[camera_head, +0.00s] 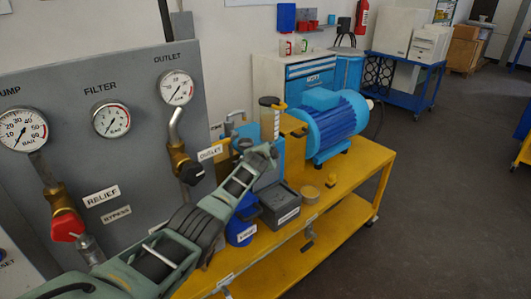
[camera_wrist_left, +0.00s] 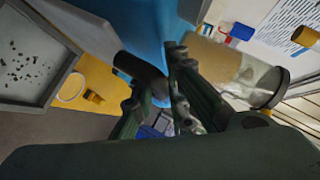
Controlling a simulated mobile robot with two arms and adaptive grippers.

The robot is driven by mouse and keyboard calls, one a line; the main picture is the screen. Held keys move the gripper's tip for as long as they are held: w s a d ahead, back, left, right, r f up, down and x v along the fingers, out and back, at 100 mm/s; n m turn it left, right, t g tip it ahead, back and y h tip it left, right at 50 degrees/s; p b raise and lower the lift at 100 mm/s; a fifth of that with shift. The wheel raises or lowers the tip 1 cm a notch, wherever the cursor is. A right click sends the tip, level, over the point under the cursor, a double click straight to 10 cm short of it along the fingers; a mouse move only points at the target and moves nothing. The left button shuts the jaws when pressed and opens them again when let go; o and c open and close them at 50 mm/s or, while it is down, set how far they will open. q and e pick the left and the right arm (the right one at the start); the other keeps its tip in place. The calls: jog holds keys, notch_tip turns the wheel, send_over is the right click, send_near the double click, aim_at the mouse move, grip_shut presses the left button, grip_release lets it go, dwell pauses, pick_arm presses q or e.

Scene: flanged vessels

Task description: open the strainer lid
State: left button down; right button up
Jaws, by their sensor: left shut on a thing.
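The blue housing (camera_head: 272,170) of what looks like the strainer stands on the yellow cart, mostly behind my left arm. In the wrist view its blue face (camera_wrist_left: 140,25) fills the top middle. A dark, rounded handle (camera_wrist_left: 138,70) sticks out from that face. My left gripper (camera_head: 268,152) is at the housing. In the wrist view the left gripper (camera_wrist_left: 156,92) is shut on the dark handle, which lies between its fingers. The lid's edge and hinge are hidden, so I cannot tell how far it stands open. My right gripper is in neither view.
A grey tray (camera_head: 291,217) and a blue jug (camera_head: 236,240) are close to my arm on the yellow cart (camera_head: 345,178). A clear cylinder with a dark cap (camera_head: 269,102) and a blue motor (camera_head: 335,122) stand behind. The gauge panel (camera_head: 130,150) borders the left.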

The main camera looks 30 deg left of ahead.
pick_arm(q)
jog(key=shift+w+a+r, duration=0.1)
jog(key=shift+r, duration=0.1)
jog(key=c, duration=1.7)
grip_release()
jog(key=shift+c, duration=0.2)
jog(key=shift+f, duration=0.15)
jog(key=shift+s, duration=0.2)
jog(key=shift+s, duration=0.35)
jog(key=v, duration=1.1)
jog(key=shift+r, duration=0.25)
jog(key=shift+f, duration=0.1)
